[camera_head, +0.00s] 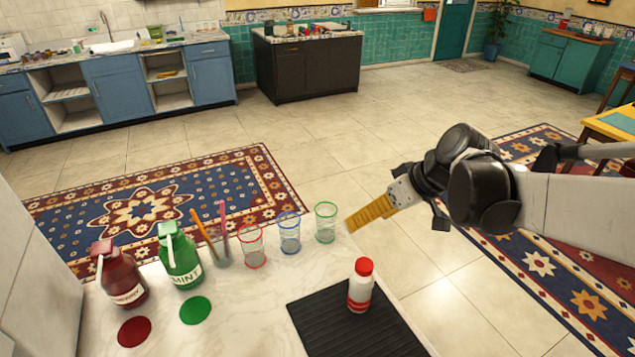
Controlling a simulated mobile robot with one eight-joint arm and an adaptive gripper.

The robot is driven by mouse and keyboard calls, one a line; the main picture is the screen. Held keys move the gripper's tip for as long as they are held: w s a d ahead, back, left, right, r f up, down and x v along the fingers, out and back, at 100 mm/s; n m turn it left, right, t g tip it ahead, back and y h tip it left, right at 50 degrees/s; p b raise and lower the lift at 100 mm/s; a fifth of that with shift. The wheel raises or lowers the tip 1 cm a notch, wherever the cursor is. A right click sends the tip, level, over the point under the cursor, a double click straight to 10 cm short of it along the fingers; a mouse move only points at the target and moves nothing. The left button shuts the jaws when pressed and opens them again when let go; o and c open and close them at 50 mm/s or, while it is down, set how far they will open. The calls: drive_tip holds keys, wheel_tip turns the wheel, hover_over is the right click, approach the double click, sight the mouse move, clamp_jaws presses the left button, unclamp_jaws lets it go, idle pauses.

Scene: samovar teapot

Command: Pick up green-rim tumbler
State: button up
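The green-rim tumbler (326,223) is a clear glass standing upright near the far right corner of the white counter. It is at the right end of a row with a blue-rim tumbler (289,234) and a red-rim tumbler (252,248). My gripper (352,224) comes in from the right, its yellow ribbed finger pointing left toward the green-rim tumbler. A narrow gap shows between the fingertip and the glass in the picture. Only one finger side shows clearly, so the opening between the fingers is hidden.
Left of the tumblers stand a clear cup with sticks (217,246), a green mint bottle (180,258) and a red bottle (121,275). A red-capped white bottle (360,290) stands on a black mat (325,325) in front. White counter (240,310) lies bare between.

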drive_tip(key=w+f+n+g+y, duration=0.1)
drive_tip(key=w+f+n+y, duration=0.4)
drive_tip(key=w, duration=0.5)
drive_tip(key=n+y, duration=0.3)
drive_tip(key=n, duration=0.3)
approach(326, 226)
wheel_tip(326, 226, down, 3)
drive_tip(key=w, duration=0.3)
drive_tip(key=shift+g, duration=0.4)
drive_tip(key=x, duration=0.4)
drive_tip(key=shift+s+a+f, duration=0.1)
drive_tip(key=shift+a+f, duration=0.05)
drive_tip(key=shift+f, duration=0.05)
drive_tip(key=shift+m, duration=0.3)
drive_tip(key=b+x, duration=0.1)
drive_tip(key=x, duration=0.2)
drive_tip(key=b+x, duration=0.1)
drive_tip(key=x, duration=0.1)
drive_tip(key=shift+w+a+b, duration=0.25)
drive_tip(key=shift+w+b, duration=0.1)
drive_tip(key=shift+w, duration=0.05)
drive_tip(key=c, duration=1.3)
